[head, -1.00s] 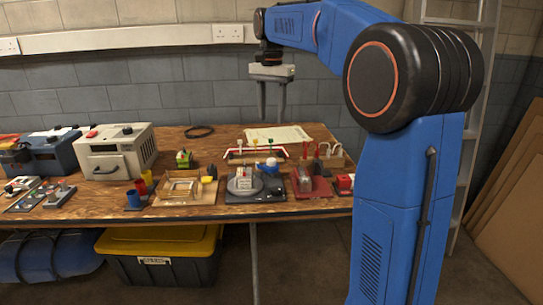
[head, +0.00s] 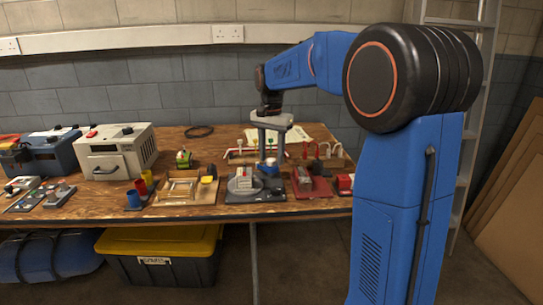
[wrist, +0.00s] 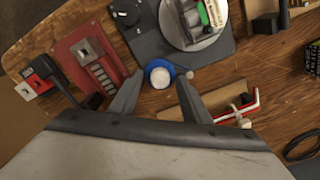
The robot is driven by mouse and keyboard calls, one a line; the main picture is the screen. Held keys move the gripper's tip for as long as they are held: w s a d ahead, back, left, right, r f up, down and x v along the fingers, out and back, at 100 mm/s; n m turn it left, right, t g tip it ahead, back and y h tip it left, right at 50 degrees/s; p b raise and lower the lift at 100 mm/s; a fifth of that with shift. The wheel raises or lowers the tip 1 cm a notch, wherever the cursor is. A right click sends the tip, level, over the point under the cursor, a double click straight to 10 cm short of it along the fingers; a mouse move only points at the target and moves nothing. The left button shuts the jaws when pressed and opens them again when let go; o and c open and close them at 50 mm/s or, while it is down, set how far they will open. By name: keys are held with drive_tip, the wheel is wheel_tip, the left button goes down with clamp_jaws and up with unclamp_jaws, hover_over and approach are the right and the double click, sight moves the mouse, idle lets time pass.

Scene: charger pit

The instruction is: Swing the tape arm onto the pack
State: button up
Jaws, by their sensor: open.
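The tape arm's end carries a blue ring with a white top (head: 268,167), seen at the right rear of a dark base plate (head: 268,192). In the wrist view the blue-and-white end (wrist: 158,75) lies between my fingertips; its link to the base is hard to make out. The pack (head: 244,178), a pale block with a green part, stands on a round grey turntable (wrist: 179,36) on the same base. My gripper (head: 272,154) is open, pointing down, a finger on either side of the blue end. I cannot tell whether either finger touches it.
A red plate with grey blocks (head: 312,187) lies close on the right. A wooden tray (head: 165,199) lies left. Behind are a red bar with white ends (wrist: 241,114) and several hooks. A beige box (head: 117,151) stands farther left.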

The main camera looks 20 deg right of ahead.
drive_tip(key=shift+f, duration=0.1)
drive_tip(key=c, duration=1)
drive_tip(key=shift+c, duration=0.2)
drive_tip(key=shift+n, duration=0.4)
drive_tip(key=n, duration=0.5)
drive_tip(key=shift+n, duration=0.4)
drive_tip(key=n, duration=0.5)
drive_tip(key=shift+n, duration=0.3)
drive_tip(key=o, duration=1)
